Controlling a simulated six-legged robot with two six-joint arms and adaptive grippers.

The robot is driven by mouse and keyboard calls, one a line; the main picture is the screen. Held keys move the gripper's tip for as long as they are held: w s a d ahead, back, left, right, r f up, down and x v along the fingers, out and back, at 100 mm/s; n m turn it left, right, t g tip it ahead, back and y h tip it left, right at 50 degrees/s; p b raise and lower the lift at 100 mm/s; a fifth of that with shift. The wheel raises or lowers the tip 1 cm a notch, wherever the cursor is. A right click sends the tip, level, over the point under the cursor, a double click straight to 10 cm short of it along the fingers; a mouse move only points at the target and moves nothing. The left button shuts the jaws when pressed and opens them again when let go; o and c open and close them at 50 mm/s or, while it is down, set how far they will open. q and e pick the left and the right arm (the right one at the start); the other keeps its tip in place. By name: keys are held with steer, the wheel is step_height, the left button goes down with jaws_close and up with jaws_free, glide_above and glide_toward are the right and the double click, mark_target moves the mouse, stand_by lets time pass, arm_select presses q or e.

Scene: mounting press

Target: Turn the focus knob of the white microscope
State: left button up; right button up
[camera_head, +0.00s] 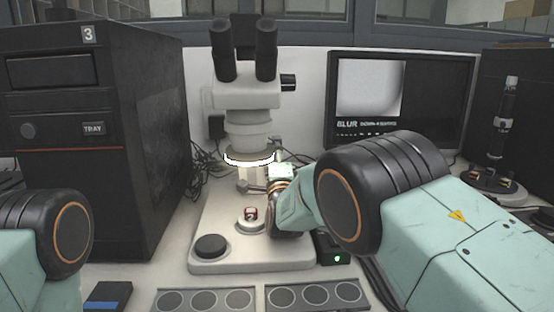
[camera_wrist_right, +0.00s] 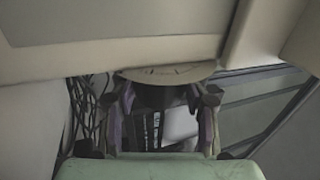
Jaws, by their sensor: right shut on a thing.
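The white microscope (camera_head: 246,96) stands on its pale base in the middle of the head view, with black eyepieces on top. My right gripper reaches its column from the right; the arm hides most of the gripper in the head view. In the right wrist view my right gripper (camera_wrist_right: 160,105) has a finger on each side of the dark focus knob (camera_wrist_right: 160,93) and is shut on it. A pale disc with marks (camera_wrist_right: 168,74) sits just behind the knob. A small red-and-white sample (camera_head: 251,213) is on the stage. My left arm shows at the left; its gripper is out of view.
The monitor (camera_head: 400,98) behind shows a pale, blurred picture and the word BLUR. A tall black cabinet (camera_head: 90,140) marked 3 stands left. Trays with round wells (camera_head: 205,299) lie in front. Cables hang behind the microscope. A black instrument (camera_head: 500,140) stands at right.

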steer(key=shift+r, duration=0.1)
steer(key=o, duration=1.2)
